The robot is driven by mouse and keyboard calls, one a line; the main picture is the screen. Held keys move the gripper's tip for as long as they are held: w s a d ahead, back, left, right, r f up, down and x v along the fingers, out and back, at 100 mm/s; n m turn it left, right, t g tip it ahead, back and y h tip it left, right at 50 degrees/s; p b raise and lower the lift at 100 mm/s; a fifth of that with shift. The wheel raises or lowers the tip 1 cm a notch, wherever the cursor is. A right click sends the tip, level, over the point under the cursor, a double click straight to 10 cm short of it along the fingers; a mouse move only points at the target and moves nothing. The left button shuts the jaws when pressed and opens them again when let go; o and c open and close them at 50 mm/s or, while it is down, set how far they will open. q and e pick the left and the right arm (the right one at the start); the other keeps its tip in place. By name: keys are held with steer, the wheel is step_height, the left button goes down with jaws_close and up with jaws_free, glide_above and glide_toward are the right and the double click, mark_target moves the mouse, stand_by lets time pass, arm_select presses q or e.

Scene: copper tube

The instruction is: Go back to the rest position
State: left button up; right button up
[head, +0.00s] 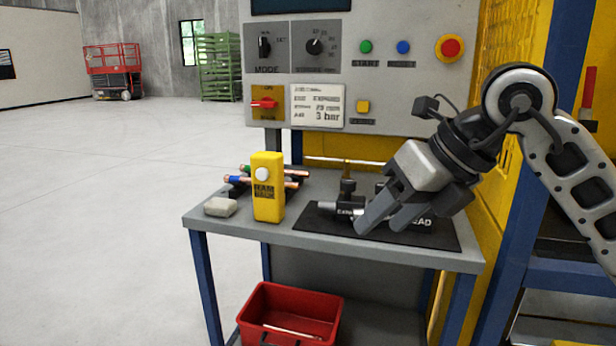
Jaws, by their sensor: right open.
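My right gripper (382,222) is over the right part of the black mat (440,240) on the grey workbench (380,257). It is open, with its fingers pointing down and to the left. A dark fitting with a light nozzle (327,205) is on the mat just left of the fingers, partly hidden by them. I cannot tell whether the fingers touch it. My left gripper does not show.
A yellow box (267,187) with a white button stands on the bench. Copper tubes (290,183) and a grey block (220,207) lie beside it. A control panel (375,90) rises behind. A red crate (262,300) sits below. Floor at left is clear.

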steer(key=s+a+f+g+y+p, duration=0.2)
steer(key=s+a+g+y, duration=0.4)
steer(key=s+a+y, duration=0.4)
steer(key=w+d+f+m+t+y+p, duration=0.1)
steer(key=w+d+m+t, duration=0.2)
steer(key=m+t, duration=0.7)
steer(key=w+d+f+m+t+y, duration=0.25)
steer(key=m+t, duration=0.55)
steer(key=m, duration=0.4)
steer(key=d+f+m+t+h, duration=0.3)
steer(key=d+f+m+h, duration=0.2)
steer(key=f+m+h, duration=0.55)
steer(key=s+d+f+m+g+h+p, duration=0.1)
steer(key=s+f+m+g+h, duration=0.1)
steer(key=s+f, duration=0.4)
steer(key=s+d+f+m+g+h, duration=0.2)
steer(key=s+f+m+g, duration=0.3)
steer(key=f, duration=0.6)
steer(key=shift+s+f+g+h+p, duration=0.25)
steer(key=shift+s+g+h+p, duration=0.1)
steer(key=shift+s+g+h, duration=0.3)
